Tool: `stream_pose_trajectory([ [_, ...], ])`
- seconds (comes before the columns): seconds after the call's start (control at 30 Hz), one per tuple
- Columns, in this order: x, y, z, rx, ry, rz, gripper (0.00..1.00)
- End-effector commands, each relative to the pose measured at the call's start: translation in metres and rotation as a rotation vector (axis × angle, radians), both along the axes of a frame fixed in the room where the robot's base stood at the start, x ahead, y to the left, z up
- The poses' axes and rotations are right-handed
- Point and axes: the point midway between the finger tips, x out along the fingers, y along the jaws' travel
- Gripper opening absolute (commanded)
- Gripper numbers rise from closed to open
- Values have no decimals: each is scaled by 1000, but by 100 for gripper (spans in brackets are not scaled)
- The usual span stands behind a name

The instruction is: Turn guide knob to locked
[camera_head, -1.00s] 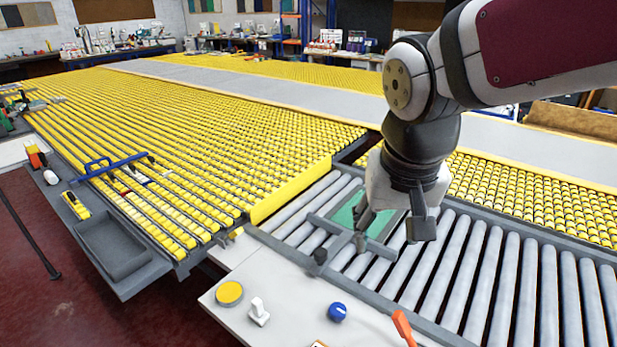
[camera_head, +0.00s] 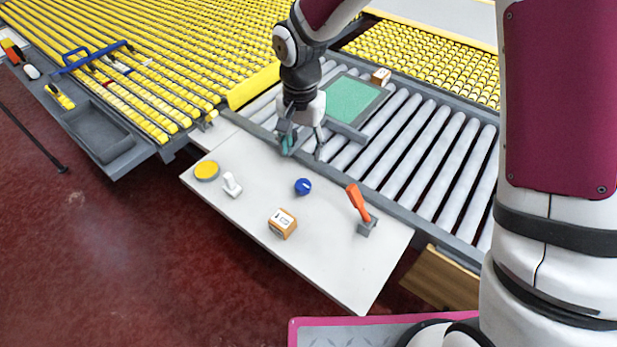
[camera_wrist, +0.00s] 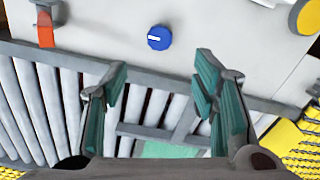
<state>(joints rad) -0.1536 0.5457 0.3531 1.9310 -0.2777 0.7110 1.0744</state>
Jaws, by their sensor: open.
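The round blue knob (camera_head: 303,187) with a white pointer mark sits on the light panel (camera_head: 262,215). In the wrist view the blue knob (camera_wrist: 160,38) is ahead of the fingertips, between them from side to side, and its white mark lies roughly across the picture. No label saying locked can be read. My gripper (camera_head: 303,150) is over the panel's far edge beside the rollers, fingers down. In the wrist view my gripper (camera_wrist: 161,78) has its teal-padded fingers spread, with nothing between them and apart from the knob.
Around the knob stand an orange lever (camera_head: 358,203), a white switch (camera_head: 232,185), a yellow button (camera_head: 207,171) and a small numbered box (camera_head: 283,223). Behind are grey rollers (camera_head: 425,150) and a flat green piece (camera_head: 352,98). The panel between knob and gripper looks clear.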

Motion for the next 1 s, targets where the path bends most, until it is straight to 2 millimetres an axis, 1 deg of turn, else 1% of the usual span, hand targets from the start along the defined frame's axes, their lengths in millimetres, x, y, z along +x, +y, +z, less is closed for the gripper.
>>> stream_pose_trajectory([
  [0.17, -2, -1, -26, -2, 6, 3, 54],
  [0.4, -2, -1, -73, -2, 5, 2, 54],
  [0.6, -2, -1, -108, -2, 4, 3, 54],
  [0.7, -1, -1, -120, -2, 3, 3, 54],
  [0.8, -1, -1, -128, -1, 2, 3, 54],
  [1.0, 0, -1, -132, -1, 0, 2, 54],
])
